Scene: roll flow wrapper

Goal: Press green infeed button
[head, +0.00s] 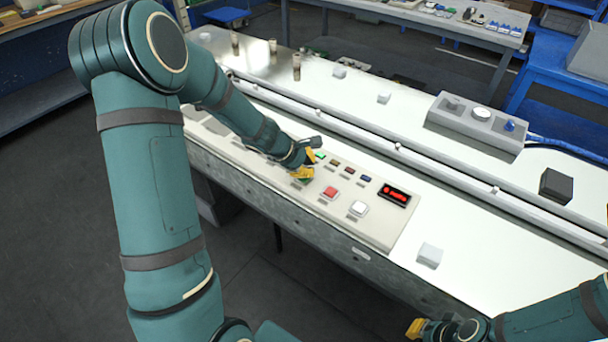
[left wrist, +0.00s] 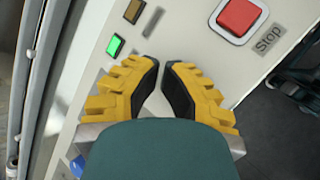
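The control panel (head: 385,230) is a long beige strip along the near side of the machine. A larger green button (head: 303,181) shows partly under my left gripper (head: 303,170), left of a red button (head: 330,192). A small green square (head: 320,154) sits just beyond the fingers; it also shows lit in the left wrist view (left wrist: 115,45). My left gripper points down over the panel, its yellow fingertips nearly together and empty; contact with a button cannot be told. My right gripper (head: 415,328) is at the bottom edge, its fingers too small to judge.
The red button is labelled Stop in the wrist view (left wrist: 240,15). A white button (head: 358,208) and a red display (head: 395,195) are to its right. Beyond runs a white conveyor with a rail and a grey button box (head: 475,125). A black block (head: 556,186) stands right.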

